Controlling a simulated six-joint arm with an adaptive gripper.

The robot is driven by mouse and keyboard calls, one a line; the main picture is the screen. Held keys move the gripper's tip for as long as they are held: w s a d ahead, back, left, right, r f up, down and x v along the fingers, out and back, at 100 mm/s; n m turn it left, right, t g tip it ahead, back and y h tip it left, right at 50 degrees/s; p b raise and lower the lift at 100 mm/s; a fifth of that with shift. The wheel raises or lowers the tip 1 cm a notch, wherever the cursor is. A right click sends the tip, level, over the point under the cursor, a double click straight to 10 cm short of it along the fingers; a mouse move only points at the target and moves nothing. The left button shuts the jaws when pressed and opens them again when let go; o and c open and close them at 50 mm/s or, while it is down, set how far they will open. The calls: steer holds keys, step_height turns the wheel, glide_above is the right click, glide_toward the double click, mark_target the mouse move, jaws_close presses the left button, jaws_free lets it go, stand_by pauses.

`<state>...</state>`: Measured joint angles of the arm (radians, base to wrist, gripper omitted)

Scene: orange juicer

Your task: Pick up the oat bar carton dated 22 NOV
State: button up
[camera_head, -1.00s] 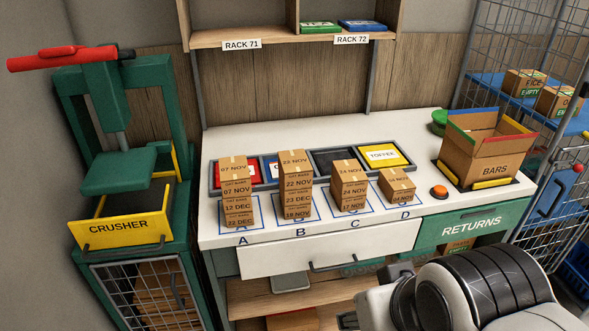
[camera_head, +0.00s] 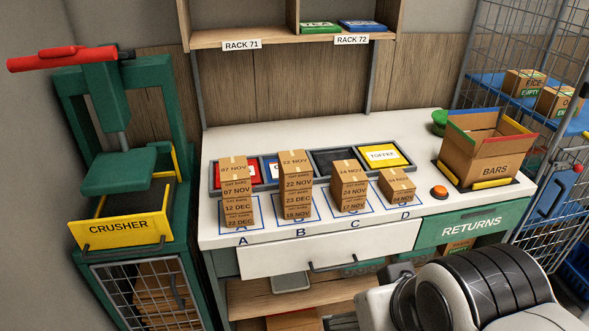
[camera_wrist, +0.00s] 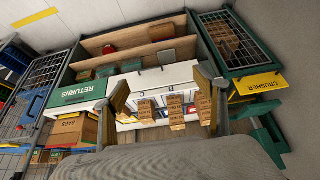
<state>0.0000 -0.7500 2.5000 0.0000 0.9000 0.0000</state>
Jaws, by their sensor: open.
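Stack A (camera_head: 238,204) and stack C (camera_head: 349,194) flank B closely. The D carton (camera_head: 397,186) is lower. The open BARS box (camera_head: 487,160) and an orange button (camera_head: 439,192) are on the right. The crusher (camera_head: 120,222) stands left. The rack shelf (camera_head: 280,37) overhangs behind.

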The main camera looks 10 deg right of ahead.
mark_target(296, 175)
steer(key=w+a+f+t, duration=0.1)
steer(key=w+f, duration=0.9)
steer(key=w, duration=0.5)
steer(key=w+a+f+t, duration=0.1)
steer(key=w+f, duration=0.9)
steer(key=w, duration=0.4)
steer(key=w+r+t, duration=0.4)
steer(key=w+t, duration=0.1)
steer(key=w, duration=0.4)
steer(key=r+t, duration=0.1)
steer(key=r, duration=0.2)
steer(key=w+r+t, duration=0.1)
steer(key=r+t, duration=0.1)
steer(key=r, duration=0.2)
steer(key=w+r+t, duration=0.1)
steer(key=r+t, duration=0.1)
steer(key=r, duration=0.1)
steer(key=shift+w+d+r, duration=0.1)
steer(key=shift+w+r, duration=0.05)
steer(key=shift+w, duration=0.05)
steer(key=shift+r, duration=0.5)
